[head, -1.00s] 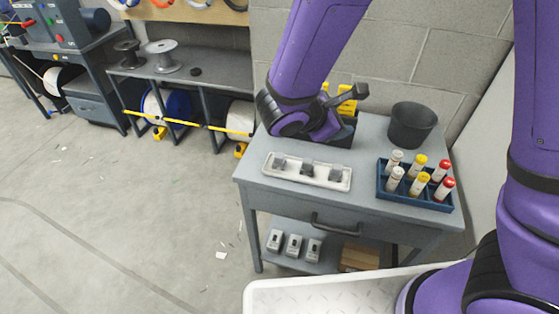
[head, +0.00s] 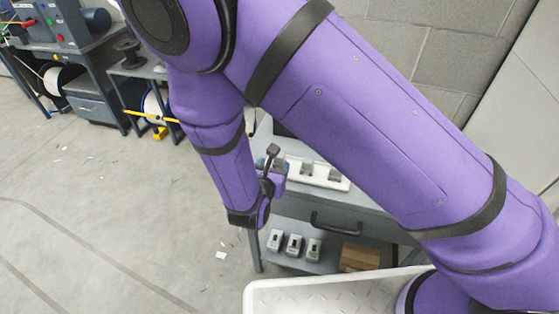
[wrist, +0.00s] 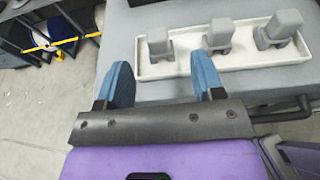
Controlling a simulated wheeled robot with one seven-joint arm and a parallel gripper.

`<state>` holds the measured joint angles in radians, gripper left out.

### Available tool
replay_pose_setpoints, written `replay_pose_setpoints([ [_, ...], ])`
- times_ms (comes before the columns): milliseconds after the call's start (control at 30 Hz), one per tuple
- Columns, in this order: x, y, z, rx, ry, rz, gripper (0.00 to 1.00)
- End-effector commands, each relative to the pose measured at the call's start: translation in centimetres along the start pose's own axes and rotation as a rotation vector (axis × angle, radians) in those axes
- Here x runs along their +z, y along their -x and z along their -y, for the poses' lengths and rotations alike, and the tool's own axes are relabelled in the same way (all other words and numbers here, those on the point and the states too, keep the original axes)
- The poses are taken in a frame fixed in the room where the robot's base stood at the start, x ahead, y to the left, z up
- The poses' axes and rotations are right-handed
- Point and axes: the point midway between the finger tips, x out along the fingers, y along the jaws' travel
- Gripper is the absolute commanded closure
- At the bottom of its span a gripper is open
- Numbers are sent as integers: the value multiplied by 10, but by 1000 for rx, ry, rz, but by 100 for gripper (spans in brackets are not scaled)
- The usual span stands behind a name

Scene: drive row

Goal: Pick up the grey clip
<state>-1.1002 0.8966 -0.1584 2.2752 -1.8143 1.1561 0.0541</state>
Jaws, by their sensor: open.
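Three grey blocky pieces, which look like the grey clips, stand in a row in a long white tray (wrist: 188,66) on the grey bench. In the wrist view they are the left clip (wrist: 158,42), the middle clip (wrist: 219,34) and the right clip (wrist: 279,28). My gripper (wrist: 160,62) has two blue fingers spread apart with nothing between them. It is at the tray's near side, with the left clip just beyond the gap. In the head view my arm hides the tray's left part, and two clips show, one of them here (head: 308,168).
The bench's drawer handle (head: 335,224) sticks out in front. Several grey devices (head: 294,245) and a brown box (head: 358,257) lie on the lower shelf. My arm hides much of the bench top. The floor to the left is open.

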Motion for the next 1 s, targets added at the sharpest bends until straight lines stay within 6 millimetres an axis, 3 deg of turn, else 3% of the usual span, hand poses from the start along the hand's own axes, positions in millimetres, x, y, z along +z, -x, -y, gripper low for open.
replay_pose_setpoints([
  [367, -2, -26, -1, -1, -1, 0, 38],
  [700, -5, -68, -5, -2, -1, 0, 38],
  [933, -5, -69, -5, -1, -1, 0, 38],
  [1000, -5, -69, -5, -1, -1, 0, 54],
])
